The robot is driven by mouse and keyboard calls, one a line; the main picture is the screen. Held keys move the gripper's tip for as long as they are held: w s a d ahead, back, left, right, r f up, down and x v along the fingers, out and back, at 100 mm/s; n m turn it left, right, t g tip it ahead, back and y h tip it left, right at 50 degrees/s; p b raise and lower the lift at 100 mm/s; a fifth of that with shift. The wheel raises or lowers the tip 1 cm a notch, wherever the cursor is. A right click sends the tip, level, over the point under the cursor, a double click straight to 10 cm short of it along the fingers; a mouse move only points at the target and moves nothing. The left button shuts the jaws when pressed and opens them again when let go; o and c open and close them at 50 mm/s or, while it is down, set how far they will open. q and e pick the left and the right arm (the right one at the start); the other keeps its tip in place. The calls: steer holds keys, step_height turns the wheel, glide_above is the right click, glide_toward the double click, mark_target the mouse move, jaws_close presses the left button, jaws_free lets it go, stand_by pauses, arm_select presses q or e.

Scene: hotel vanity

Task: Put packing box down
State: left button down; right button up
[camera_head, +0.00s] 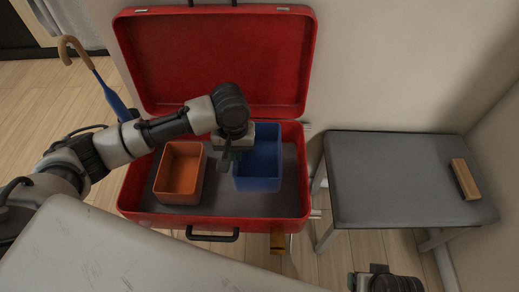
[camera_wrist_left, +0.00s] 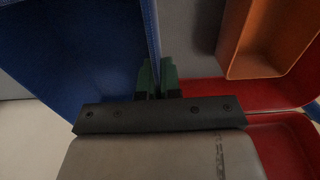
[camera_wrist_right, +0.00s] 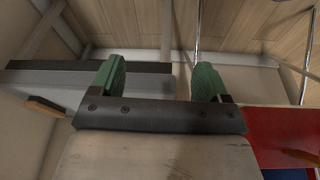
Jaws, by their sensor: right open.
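A blue packing box (camera_head: 262,172) stands upright in the right half of the open red suitcase (camera_head: 217,216), at or near its floor; I cannot tell whether it touches. My left gripper (camera_head: 226,162) is at the box's left wall. In the left wrist view, the green fingers (camera_wrist_left: 158,76) are close together with the wall of the blue box (camera_wrist_left: 85,55) between them. An orange box (camera_head: 181,172) stands in the left half and also shows in the left wrist view (camera_wrist_left: 270,40). My right gripper (camera_wrist_right: 154,78) is open and empty, at the bottom right in the head view.
A grey bench (camera_head: 395,180) with a wooden block (camera_head: 465,179) on it stands to the right. The suitcase lid (camera_head: 215,60) stands open against the wall. A blue umbrella with a tan handle (camera_head: 75,48) is at the left. Grey suitcase floor shows between the boxes.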

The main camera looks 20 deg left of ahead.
arm_select(q)
steer(key=shift+r, duration=0.3)
arm_select(e)
steer(key=shift+f, duration=0.3)
arm_select(q)
steer(key=shift+r, duration=0.1)
arm_select(e)
steer(key=shift+f, duration=0.15)
